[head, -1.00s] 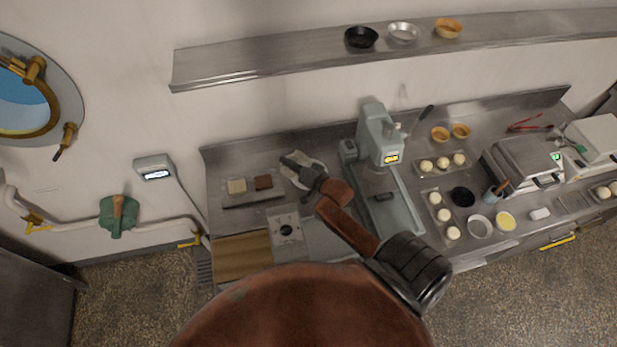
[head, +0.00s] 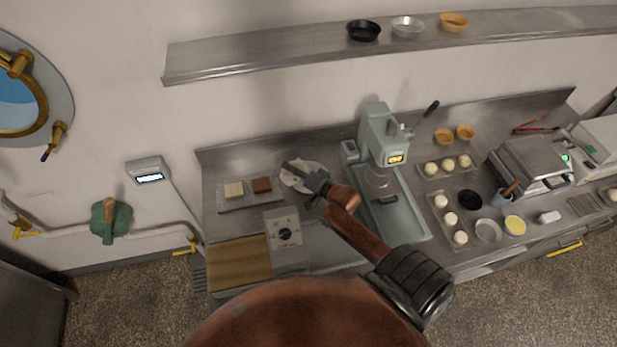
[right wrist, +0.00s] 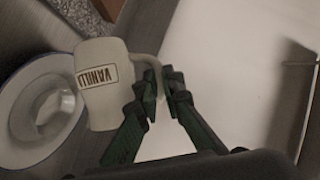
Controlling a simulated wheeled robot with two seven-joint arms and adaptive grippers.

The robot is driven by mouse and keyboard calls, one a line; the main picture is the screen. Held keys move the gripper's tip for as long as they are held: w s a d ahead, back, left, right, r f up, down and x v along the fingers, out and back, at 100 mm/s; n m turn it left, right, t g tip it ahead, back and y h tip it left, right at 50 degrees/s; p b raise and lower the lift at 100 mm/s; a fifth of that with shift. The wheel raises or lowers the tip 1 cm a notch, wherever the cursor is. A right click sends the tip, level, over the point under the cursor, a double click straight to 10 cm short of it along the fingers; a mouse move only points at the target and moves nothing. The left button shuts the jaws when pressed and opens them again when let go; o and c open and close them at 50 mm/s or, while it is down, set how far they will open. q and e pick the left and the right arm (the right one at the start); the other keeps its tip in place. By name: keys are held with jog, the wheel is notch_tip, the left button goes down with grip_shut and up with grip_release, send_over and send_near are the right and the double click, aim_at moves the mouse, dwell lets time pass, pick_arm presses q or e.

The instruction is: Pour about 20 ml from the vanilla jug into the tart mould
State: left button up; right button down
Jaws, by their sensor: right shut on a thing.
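In the right wrist view my right gripper (right wrist: 165,92) is shut on the handle of the vanilla jug (right wrist: 105,100), a pale jug with a VANILLA label. Left of the jug is a round white dish (right wrist: 22,85) with pale bits in it; the jug covers part of its rim. In the head view my right gripper (head: 305,178) is over this dish (head: 318,167) at the back left of the counter; the jug cannot be made out there. The tart mould is not marked: a dark mould (head: 470,200) and a metal one (head: 488,231) stand at the right. My left gripper is not in view.
A grey press (head: 377,140) stands right of my right gripper. Trays of dough balls (head: 450,218) and a waffle-iron-like machine (head: 530,162) are further right. A wooden board (head: 240,260) and a dial panel (head: 284,232) are at the front left. More moulds sit on the wall shelf (head: 250,60).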

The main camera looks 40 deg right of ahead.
aim_at(287, 178)
jog(key=shift+d+m+b, duration=0.25)
jog(key=shift+m+b, duration=0.05)
jog(key=shift+b, duration=0.35)
jog(key=shift+r, duration=0.1)
jog(key=shift+a, duration=0.1)
dwell(1.4)
jog(key=r+p, duration=0.1)
jog(key=p, duration=0.1)
jog(key=a+r+n+p, duration=0.1)
jog(key=p, duration=0.2)
jog(key=r+p, duration=0.1)
jog(key=p, duration=0.1)
jog(key=shift+w+a+r+n+g+h+p, duration=0.15)
jog(key=shift+a+r+n+g+h+p, duration=0.15)
jog(key=shift+n+p, duration=0.1)
jog(key=shift+f+b, duration=0.3)
jog(key=shift+f, duration=0.1)
jog(key=shift+r, duration=0.1)
